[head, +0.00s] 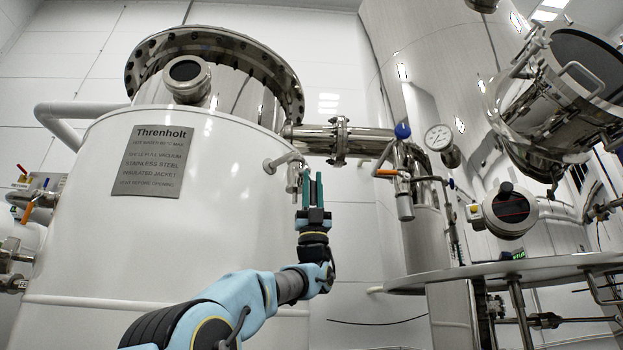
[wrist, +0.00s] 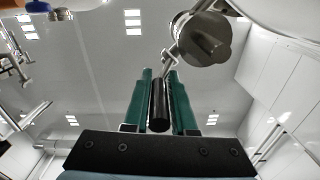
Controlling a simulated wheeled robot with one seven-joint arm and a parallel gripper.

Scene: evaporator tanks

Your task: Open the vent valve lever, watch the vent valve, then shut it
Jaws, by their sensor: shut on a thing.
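My gripper (head: 312,176) is raised beside the white tank, with its green fingers pointing up. In the wrist view my gripper (wrist: 160,76) is shut on the black-sleeved lever (wrist: 158,103), which lies between the two fingers. A metal rod runs from the lever up to a round grey valve body (wrist: 203,38). In the head view the vent valve (head: 293,178) sits on a short stub from the tank wall, just left of the fingers. The lever is mostly hidden by the fingers there.
The white Threnholt tank (head: 215,230) stands left of my gripper. A steel pipe (head: 355,140) passes above. To the right are an orange-handled valve (head: 386,172), a pressure gauge (head: 438,138) and a round platform (head: 480,272). The wall area right of the gripper looks clear.

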